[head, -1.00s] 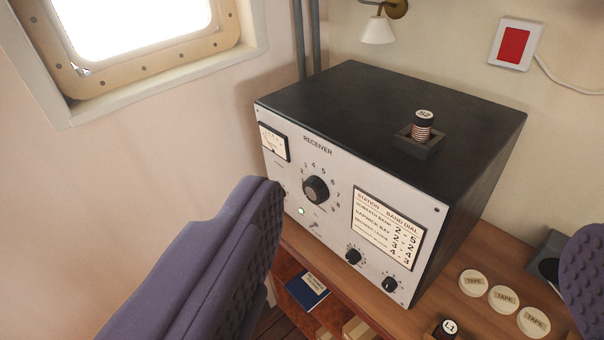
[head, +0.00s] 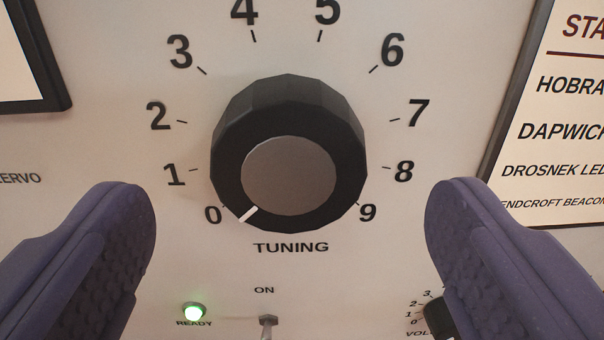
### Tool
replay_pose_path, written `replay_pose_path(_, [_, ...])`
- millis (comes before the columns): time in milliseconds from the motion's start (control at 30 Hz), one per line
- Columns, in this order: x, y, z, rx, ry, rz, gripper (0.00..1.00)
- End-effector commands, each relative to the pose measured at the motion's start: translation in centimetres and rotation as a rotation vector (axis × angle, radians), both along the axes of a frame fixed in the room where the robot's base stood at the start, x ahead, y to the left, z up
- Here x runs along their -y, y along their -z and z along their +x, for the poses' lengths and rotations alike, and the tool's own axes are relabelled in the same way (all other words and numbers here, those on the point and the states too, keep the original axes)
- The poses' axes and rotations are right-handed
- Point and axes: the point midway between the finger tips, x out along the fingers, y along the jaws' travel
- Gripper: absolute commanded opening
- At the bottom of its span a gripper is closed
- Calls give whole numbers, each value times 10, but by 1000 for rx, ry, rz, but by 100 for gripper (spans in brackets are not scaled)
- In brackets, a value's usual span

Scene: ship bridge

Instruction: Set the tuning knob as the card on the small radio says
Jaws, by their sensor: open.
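The tuning knob (head: 288,175) is black with a grey cap and fills the middle of the head view. Its white mark points at 0 on a printed scale from 0 to 9. My gripper (head: 290,215) is open, one purple padded finger to each side of the knob, apart from it. The station card (head: 560,130) is cut off at the right edge; only the starts of its lines show, such as HOBRA, DAPWICK and DROSNEK LED. Its numbers are out of view. The small radio with its card is not in view.
Below the knob are a lit green READY lamp (head: 193,312) and a switch (head: 268,323) marked ON. A volume knob (head: 439,318) is partly hidden by the right finger. A meter (head: 30,60) is cut off at upper left.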

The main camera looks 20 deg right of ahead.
Motion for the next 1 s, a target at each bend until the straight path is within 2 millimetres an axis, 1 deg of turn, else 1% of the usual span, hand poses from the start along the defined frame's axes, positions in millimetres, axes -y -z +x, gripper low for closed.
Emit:
replay_pose_path(33, [4, 2, 9, 0, 2, 1, 93])
replay_pose_path(100, [7, 2, 19, 1, 1, 2, 93])
replay_pose_path(200, [12, 1, 30, 1, 1, 2, 93])
replay_pose_path(333, [13, 0, 36, 1, -2, 2, 93])
replay_pose_path(533, [14, -1, 37, 1, -2, 2, 93])
replay_pose_path(567, [14, -1, 37, 1, -2, 2, 91])
replay_pose_path(600, [14, -1, 37, 1, -2, 2, 82])
replay_pose_path(667, [14, -1, 37, 1, -2, 2, 68])
replay_pose_path(700, [14, -1, 37, 1, -2, 2, 59])
replay_pose_path(800, [13, -1, 37, 1, -2, 2, 39])
replay_pose_path(1000, [14, -1, 37, 5, -2, 14, 39])
